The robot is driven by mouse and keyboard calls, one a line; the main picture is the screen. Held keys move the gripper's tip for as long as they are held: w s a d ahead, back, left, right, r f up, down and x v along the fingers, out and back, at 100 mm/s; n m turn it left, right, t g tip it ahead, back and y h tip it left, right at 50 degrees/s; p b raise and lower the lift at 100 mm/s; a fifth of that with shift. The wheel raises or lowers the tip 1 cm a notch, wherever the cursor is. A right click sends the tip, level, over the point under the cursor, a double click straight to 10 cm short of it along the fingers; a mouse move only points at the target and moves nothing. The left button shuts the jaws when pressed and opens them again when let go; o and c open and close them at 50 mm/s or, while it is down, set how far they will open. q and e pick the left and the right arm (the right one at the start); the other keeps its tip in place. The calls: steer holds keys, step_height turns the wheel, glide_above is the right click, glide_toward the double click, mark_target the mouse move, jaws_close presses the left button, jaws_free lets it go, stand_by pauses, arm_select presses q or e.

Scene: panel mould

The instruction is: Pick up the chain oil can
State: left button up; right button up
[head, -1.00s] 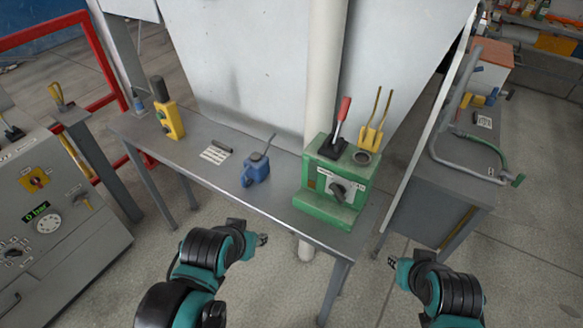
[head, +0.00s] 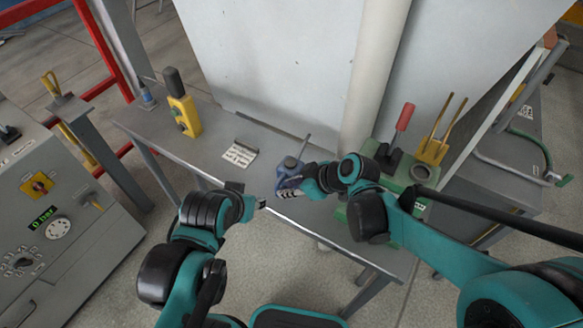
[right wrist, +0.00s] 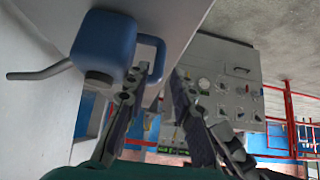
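The chain oil can is blue with a long thin spout (head: 289,177) and stands on the grey bench near its front edge. In the right wrist view the can (right wrist: 104,42) shows close up at upper left, with its looped handle towards the fingers. My right gripper (head: 302,184) is at the can's right side and hides part of it. Its two fingers (right wrist: 157,95) are apart, with the handle's lower part reaching into the gap between them. My left gripper (head: 262,205) is in front of the bench edge, left of the can; its fingers are too small to judge.
A green box (head: 372,150) with levers stands right of the can, partly behind my right arm. A white pipe (head: 377,75) rises behind. The bench's left part is mostly clear.

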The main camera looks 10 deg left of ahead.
mark_target(277, 190)
steer(key=shift+b+x, duration=0.3)
steer(key=shift+x, duration=0.6)
steer(key=b+x, duration=0.2)
steer(key=x, duration=0.3)
steer(key=shift+d+f, duration=0.1)
steer(key=shift+d, duration=0.1)
jaws_close()
